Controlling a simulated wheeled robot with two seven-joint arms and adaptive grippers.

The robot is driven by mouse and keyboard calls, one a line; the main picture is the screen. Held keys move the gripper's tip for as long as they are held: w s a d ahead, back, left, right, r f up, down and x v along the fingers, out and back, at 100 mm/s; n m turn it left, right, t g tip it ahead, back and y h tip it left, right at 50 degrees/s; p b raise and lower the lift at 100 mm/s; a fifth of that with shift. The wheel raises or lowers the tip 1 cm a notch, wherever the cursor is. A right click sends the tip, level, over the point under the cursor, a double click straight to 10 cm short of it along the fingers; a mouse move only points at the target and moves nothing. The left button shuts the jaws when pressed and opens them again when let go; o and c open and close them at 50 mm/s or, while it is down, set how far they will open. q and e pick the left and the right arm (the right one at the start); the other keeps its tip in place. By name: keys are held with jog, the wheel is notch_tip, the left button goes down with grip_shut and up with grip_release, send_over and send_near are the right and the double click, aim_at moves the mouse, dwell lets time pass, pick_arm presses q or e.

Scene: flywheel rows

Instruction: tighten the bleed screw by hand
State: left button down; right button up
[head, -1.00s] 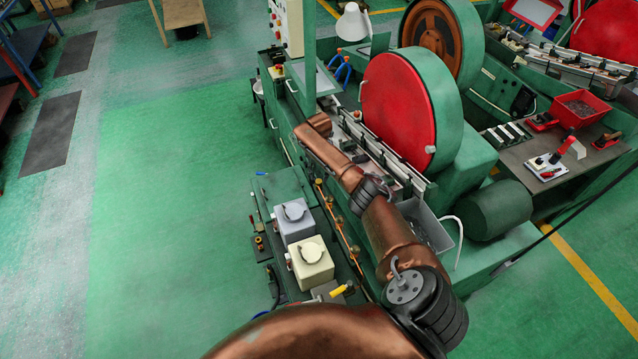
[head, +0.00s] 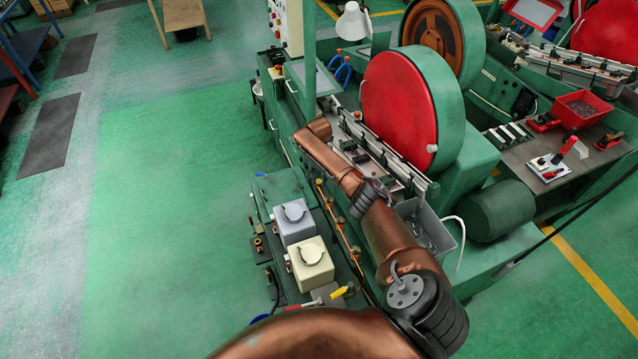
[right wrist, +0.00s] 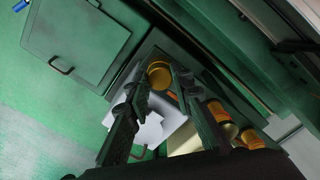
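A row of brass screws and fittings runs along a pipe beside the green unit; in the head view the one at its far end (head: 319,183) lies just left of my right forearm. In the right wrist view one round brass screw head (right wrist: 160,75) shows between the fingertips of my right gripper (right wrist: 160,72). More brass fittings (right wrist: 222,118) lie lower right. My left gripper is not in view.
A grey-blue box (head: 294,222) and a cream box (head: 311,264) stand on the green unit beside the row. A hammer with a yellow part (head: 340,292) lies near them. The red-faced flywheel (head: 397,100) rises right of my arm. The green floor (head: 170,210) at left is clear.

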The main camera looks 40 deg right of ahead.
grip_shut()
jog(key=shift+r+m+p, duration=0.1)
jog(key=shift+m+p, duration=0.35)
jog(key=shift+m, duration=0.45)
jog(key=shift+m+p, duration=0.35)
jog(key=shift+m, duration=1.25)
jog(key=m+p, duration=0.1)
jog(key=m, duration=0.1)
jog(key=shift+m, duration=1.4)
jog(key=shift+o, duration=1.5)
grip_release()
